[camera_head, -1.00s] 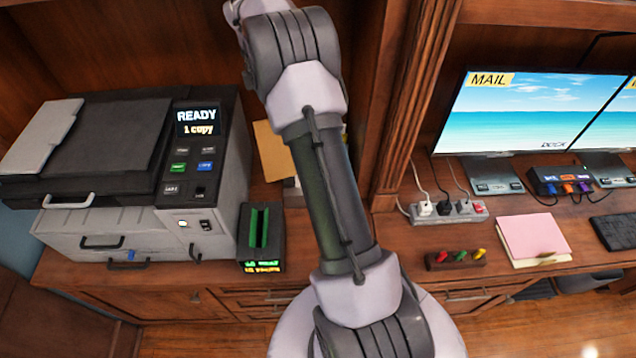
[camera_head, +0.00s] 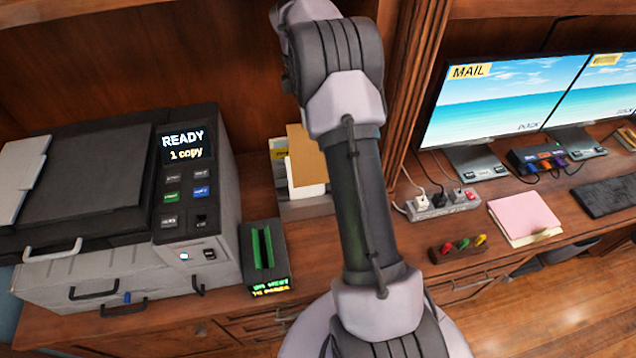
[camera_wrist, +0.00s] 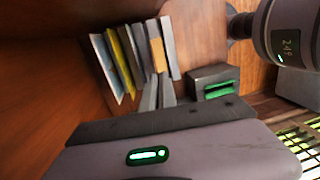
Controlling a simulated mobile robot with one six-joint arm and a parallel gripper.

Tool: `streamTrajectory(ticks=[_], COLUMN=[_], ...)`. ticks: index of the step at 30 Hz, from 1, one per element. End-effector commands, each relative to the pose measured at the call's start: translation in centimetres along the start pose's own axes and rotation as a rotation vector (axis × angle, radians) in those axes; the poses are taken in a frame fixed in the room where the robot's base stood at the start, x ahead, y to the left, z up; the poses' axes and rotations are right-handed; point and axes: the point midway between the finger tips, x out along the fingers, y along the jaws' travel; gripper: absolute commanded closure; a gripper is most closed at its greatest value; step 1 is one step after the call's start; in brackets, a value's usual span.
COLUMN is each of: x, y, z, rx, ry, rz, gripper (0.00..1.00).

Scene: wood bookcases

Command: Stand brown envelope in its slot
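The brown envelope (camera_head: 302,150) stands upright at the back of the desk, in or against a grey sorter (camera_head: 306,208); a white card covers its lower part. In the wrist view a tan piece (camera_wrist: 158,55), apparently the envelope, stands among the dividers of the sorter (camera_wrist: 171,48). Which slot it is in, and whether it is fully seated, I cannot tell.
A printer (camera_head: 90,180) stands left of a black box with a green slot (camera_head: 265,255). A wood post (camera_head: 405,90) divides the bays. At right are a power strip (camera_head: 440,205), a pink pad (camera_head: 523,215) and monitors (camera_head: 500,105).

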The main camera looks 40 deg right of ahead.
Motion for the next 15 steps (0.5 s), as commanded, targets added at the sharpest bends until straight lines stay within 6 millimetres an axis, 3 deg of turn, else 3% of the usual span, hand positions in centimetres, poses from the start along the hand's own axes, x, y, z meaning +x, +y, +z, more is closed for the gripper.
streamTrajectory(ticks=[3, 12, 15], x=[3.0, 9.3, 9.7], y=[0.3, 1.2, 1.3], z=[-0.2, -0.5, -0.6], rx=[-0.001, -0.001, -0.002], ry=[0.000, 0.000, -0.001], rz=[-0.003, -0.001, 0.001], gripper=[1.00, 1.00, 1.00])
